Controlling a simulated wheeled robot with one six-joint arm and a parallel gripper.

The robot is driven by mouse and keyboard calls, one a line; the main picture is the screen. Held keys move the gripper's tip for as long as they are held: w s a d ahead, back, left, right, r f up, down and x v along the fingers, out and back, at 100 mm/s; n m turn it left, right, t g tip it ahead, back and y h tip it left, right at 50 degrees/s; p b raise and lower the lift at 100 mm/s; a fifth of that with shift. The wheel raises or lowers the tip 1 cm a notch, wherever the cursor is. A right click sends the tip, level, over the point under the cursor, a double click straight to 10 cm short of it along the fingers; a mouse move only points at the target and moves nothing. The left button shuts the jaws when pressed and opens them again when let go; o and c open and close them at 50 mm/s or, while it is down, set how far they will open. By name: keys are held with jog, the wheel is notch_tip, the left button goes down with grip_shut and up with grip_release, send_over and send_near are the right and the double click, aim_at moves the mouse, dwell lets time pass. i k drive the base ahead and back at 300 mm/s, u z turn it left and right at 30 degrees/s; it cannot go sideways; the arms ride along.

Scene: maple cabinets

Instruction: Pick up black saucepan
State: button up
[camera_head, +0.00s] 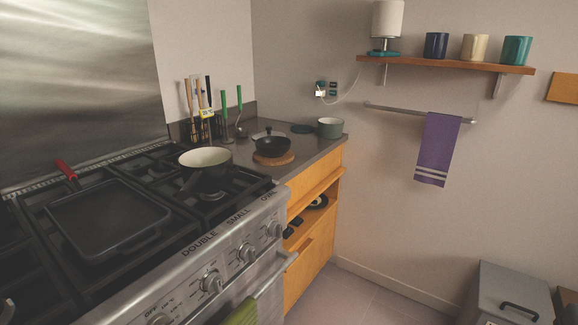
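A black saucepan (207,174) with a cream inside sits on the right rear part of the stove's grates. It is upright and looks empty, and its dark handle points toward the front left. A second black pot (272,147) with a lid and knob stands on a round wooden board (273,159) on the counter to its right. My gripper does not show in the head view.
A square black griddle pan (105,217) with a red handle lies on the stove's left. Upright utensils (200,110) stand behind the saucepan. A grey-green pot (330,127) stands at the counter's far end.

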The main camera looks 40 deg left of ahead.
aim_at(206, 169)
jog(key=z, duration=0.45)
jog(key=i, duration=1.25)
jog(key=u, duration=2.1)
